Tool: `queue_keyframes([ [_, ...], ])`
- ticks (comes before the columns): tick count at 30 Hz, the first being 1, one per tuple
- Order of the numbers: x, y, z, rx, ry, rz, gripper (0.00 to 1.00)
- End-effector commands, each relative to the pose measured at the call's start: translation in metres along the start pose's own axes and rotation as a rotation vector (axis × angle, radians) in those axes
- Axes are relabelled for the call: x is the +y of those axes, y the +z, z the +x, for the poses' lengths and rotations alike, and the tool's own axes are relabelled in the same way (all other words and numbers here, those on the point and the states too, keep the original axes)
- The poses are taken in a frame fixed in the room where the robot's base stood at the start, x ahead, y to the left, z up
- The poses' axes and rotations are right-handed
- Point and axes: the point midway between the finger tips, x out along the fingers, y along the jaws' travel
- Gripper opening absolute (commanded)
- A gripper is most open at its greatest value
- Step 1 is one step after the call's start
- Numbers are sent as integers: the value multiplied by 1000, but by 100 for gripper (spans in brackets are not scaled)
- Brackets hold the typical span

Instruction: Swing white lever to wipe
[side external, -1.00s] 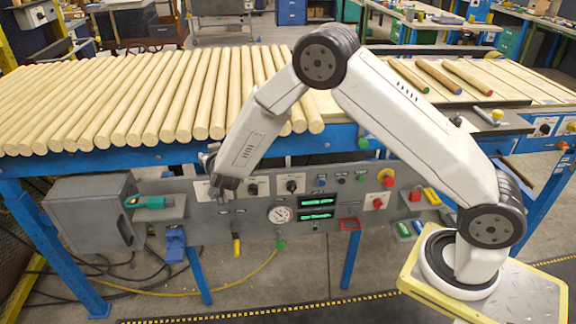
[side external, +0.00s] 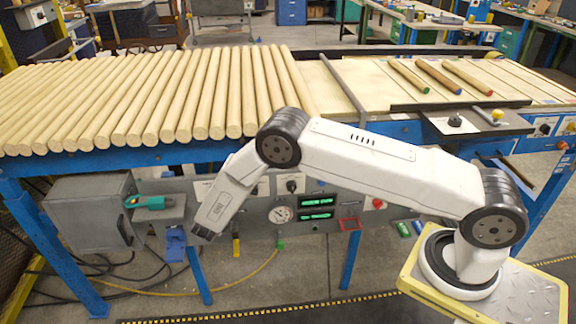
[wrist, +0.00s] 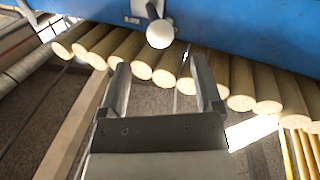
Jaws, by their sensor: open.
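The white lever shows in the wrist view as a round white ball knob (wrist: 159,33) on a short dark stem, in front of a blue beam. My gripper (wrist: 158,72) is open in the wrist view, its two fingers apart with nothing between them. The knob lies beyond the fingertips, roughly in line with the gap, and no contact shows. In the side view my gripper (side external: 201,238) points down in front of the control panel, left of the round gauge. I cannot make out the white lever in the side view; my arm may cover it.
Several wooden dowels (side external: 150,95) lie side by side on the blue-framed line. The control panel (side external: 260,235) carries a gauge (side external: 281,214), switches and green displays. A grey box (side external: 92,212) and a teal-handled tool (side external: 150,202) are to the left.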

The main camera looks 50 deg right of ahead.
Motion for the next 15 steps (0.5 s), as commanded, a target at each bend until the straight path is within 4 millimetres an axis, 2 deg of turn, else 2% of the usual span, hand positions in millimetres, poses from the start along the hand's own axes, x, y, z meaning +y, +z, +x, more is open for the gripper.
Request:
queue_keyframes([
  [8,0,0,21,0,1,0,83],
  [15,1,0,51,-1,2,0,83],
])
